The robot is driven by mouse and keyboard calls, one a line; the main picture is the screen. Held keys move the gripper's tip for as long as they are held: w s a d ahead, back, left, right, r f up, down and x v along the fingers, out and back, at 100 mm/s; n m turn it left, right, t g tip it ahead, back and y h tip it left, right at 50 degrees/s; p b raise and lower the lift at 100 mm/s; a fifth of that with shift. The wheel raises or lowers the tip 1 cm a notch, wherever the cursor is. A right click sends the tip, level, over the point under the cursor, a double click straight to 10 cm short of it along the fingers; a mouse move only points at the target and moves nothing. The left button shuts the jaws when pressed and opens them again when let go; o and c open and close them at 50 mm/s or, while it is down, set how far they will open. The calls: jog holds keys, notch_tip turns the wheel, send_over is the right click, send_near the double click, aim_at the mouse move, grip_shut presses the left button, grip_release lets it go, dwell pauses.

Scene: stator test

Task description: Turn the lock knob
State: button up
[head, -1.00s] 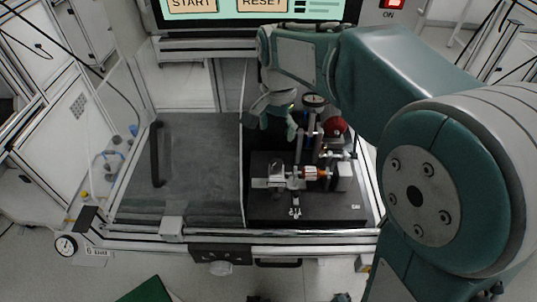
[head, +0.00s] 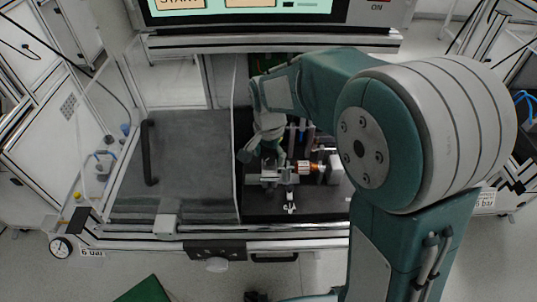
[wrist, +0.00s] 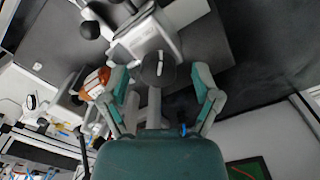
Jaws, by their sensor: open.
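A round dark knob (wrist: 159,69) with a white line on its face, which looks like the lock knob, shows in the wrist view on a shaft. My gripper (wrist: 160,80) has its two teal-and-grey fingers spread, one on each side of the knob. I cannot tell whether either finger touches it. In the head view my gripper (head: 262,150) points down over the left part of the black test fixture (head: 262,204). The knob is not clear there, hidden by my gripper. A copper-wound stator (head: 304,167) sits to the right of the gripper; it also shows in the wrist view (wrist: 96,82).
A grey block with a label (wrist: 143,38) lies just beyond the knob in the wrist view. Posts stand behind the stator. A clear panel (head: 237,140) divides the fixture from the open grey surface (head: 185,165) with a black handle (head: 150,152).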

grip_shut()
jog(key=n, duration=0.3)
jog(key=shift+n, duration=0.4)
jog(key=n, duration=0.4)
jog(key=shift+n, duration=0.3)
jog(key=n, duration=0.4)
jog(key=shift+s+f, duration=0.1)
jog(key=n, duration=0.4)
jog(key=shift+n, duration=0.3)
